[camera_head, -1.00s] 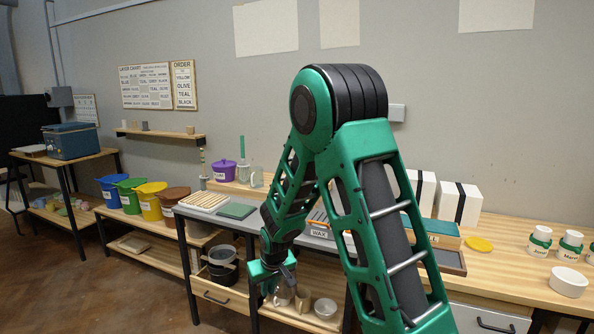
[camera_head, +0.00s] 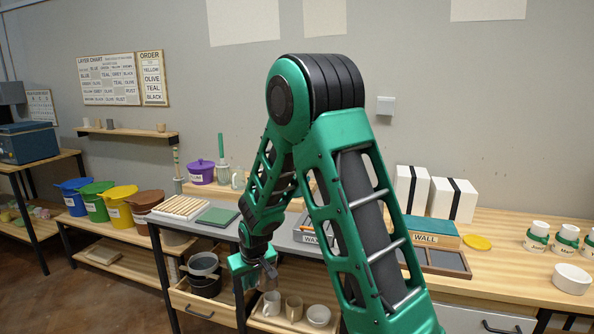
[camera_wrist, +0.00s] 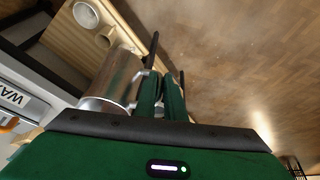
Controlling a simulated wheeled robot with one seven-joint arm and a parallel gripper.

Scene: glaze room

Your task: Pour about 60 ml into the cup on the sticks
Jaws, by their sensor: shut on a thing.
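My gripper (camera_head: 262,274) hangs low in front of the bench in the head view. In the wrist view its dark fingers (camera_wrist: 166,85) are shut on the handle of a shiny metal jug (camera_wrist: 112,76). The jug's inside and any liquid are not visible. In the head view the jug is small and mostly hidden by the gripper. A rack of pale sticks (camera_head: 182,207) lies on the bench at left, beside a green slab (camera_head: 217,216). I see no cup standing on those sticks; other sticks may be hidden behind my arm.
A low shelf under the bench holds a white mug (camera_head: 272,304), a beige cup (camera_head: 293,309) and a bowl (camera_head: 318,315). Dark buckets (camera_head: 204,272) stand in a compartment left of them. Coloured buckets (camera_head: 119,206) line the left. Open floor lies in front.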

